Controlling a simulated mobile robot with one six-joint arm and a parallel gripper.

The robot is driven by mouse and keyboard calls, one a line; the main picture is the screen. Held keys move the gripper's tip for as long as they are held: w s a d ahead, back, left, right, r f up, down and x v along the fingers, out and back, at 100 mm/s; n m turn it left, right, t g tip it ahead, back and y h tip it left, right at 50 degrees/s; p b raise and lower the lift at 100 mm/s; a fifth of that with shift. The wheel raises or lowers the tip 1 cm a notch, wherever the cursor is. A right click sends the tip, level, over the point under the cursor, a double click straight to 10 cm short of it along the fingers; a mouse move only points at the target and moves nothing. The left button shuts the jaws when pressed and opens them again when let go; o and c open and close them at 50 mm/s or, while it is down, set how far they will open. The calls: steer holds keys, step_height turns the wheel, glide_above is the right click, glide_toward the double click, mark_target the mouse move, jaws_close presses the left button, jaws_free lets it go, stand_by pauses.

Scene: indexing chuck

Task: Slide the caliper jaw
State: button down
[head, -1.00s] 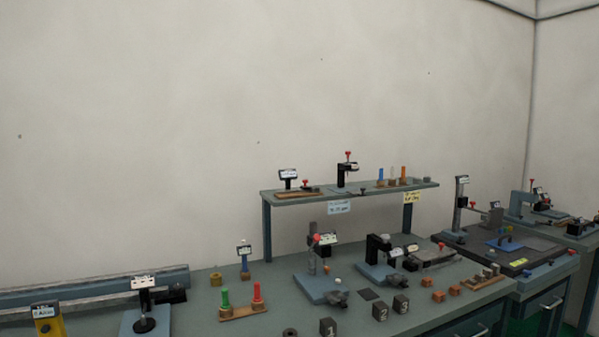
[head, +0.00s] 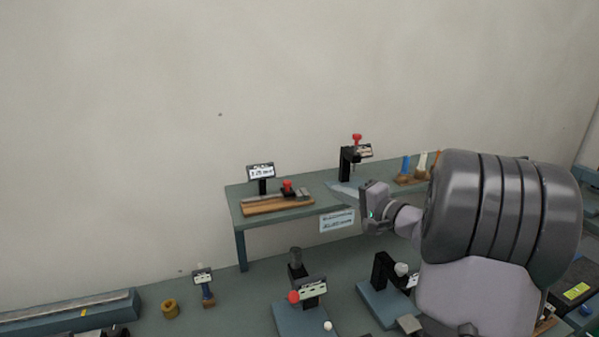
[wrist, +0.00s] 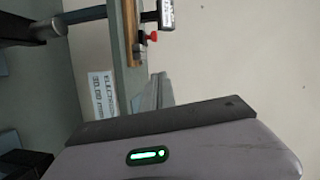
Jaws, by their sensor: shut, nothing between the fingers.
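The caliper lies on the raised shelf, on a wooden base (head: 278,207). Its sliding jaw has a red knob (head: 288,186), and a black display (head: 261,171) stands at its left end. In the wrist view the red knob (wrist: 153,37), the wooden base (wrist: 131,40) and part of the display (wrist: 166,12) show at the top, turned sideways. My gripper (head: 332,187) is to the right of the caliper, apart from it. Its thin grey fingers are together and empty; they also show in the wrist view (wrist: 156,90).
A black stand with a red knob (head: 356,140) is on the shelf close behind my gripper. A paper label (head: 337,221) hangs on the shelf's front edge. Several gauges stand on the bench below, including one with a red ball (head: 294,297). The wall behind is bare.

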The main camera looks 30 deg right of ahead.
mark_target(299, 196)
steer(key=w, duration=0.5)
steer(key=w+a+f, duration=0.1)
steer(key=w, duration=0.2)
steer(key=shift+w+f, duration=0.1)
steer(key=shift+w, duration=0.1)
steer(key=w+a, duration=0.2)
steer(key=shift+w+a+f, duration=0.25)
steer(key=shift+w+f, duration=0.05)
steer(key=shift+w, duration=0.1)
steer(key=shift+w+a+f, duration=0.1)
steer(key=shift+w+a, duration=0.15)
steer(key=shift+w, duration=0.05)
steer(key=shift+a+f, duration=0.1)
steer(key=shift+a, duration=0.15)
steer(key=a+b, duration=0.1)
steer(key=w+a+b, duration=0.1)
steer(key=a+b, duration=0.1)
steer(key=shift+a, duration=0.4)
steer(key=shift+d, duration=0.2)
